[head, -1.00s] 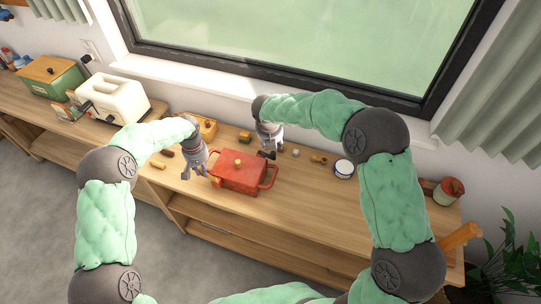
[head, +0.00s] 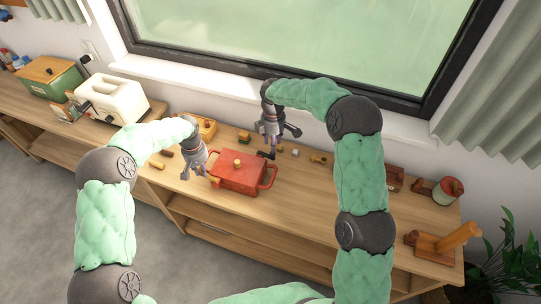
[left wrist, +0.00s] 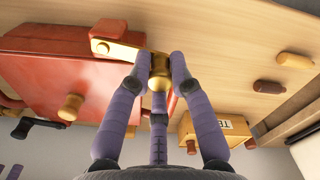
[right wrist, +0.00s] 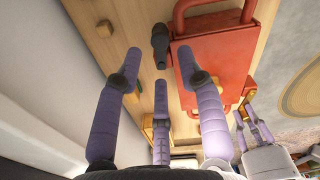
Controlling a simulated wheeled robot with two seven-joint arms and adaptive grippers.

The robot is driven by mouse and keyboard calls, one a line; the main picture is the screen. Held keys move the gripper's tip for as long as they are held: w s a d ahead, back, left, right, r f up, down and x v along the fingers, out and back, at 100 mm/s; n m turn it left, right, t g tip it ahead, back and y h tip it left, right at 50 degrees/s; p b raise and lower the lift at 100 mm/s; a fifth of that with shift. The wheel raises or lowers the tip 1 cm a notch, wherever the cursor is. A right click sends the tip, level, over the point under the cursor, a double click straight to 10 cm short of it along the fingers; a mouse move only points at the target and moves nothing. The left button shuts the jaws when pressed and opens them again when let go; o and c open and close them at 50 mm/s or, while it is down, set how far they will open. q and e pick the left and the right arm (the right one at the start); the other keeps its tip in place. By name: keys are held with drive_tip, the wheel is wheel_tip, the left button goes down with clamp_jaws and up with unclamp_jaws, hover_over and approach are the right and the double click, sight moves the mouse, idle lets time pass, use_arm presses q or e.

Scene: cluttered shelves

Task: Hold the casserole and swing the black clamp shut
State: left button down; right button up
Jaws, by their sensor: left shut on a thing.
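The red casserole (head: 238,180) with a brass lid knob and side handles stands on the wooden shelf top. The left gripper (head: 199,172) is at its left end. In the left wrist view its fingers (left wrist: 160,75) are shut on a brass knob with a flat lever (left wrist: 115,48) at the casserole's edge. The black clamp (right wrist: 160,43) shows in the right wrist view beside the casserole's edge, sticking outward from it. The right gripper (right wrist: 160,65) is open and empty, its fingers spread short of the clamp. In the head view the right gripper (head: 272,145) hangs behind the casserole.
A yellow box (head: 206,126) stands behind the left gripper. Small blocks and pegs (head: 245,137) lie along the back by the window. A white toaster (head: 112,100) and green box (head: 52,78) are at left. A wooden stand (head: 445,245) is at right.

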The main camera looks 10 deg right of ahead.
drive_tip(key=shift+f, duration=2.95)
clamp_jaws()
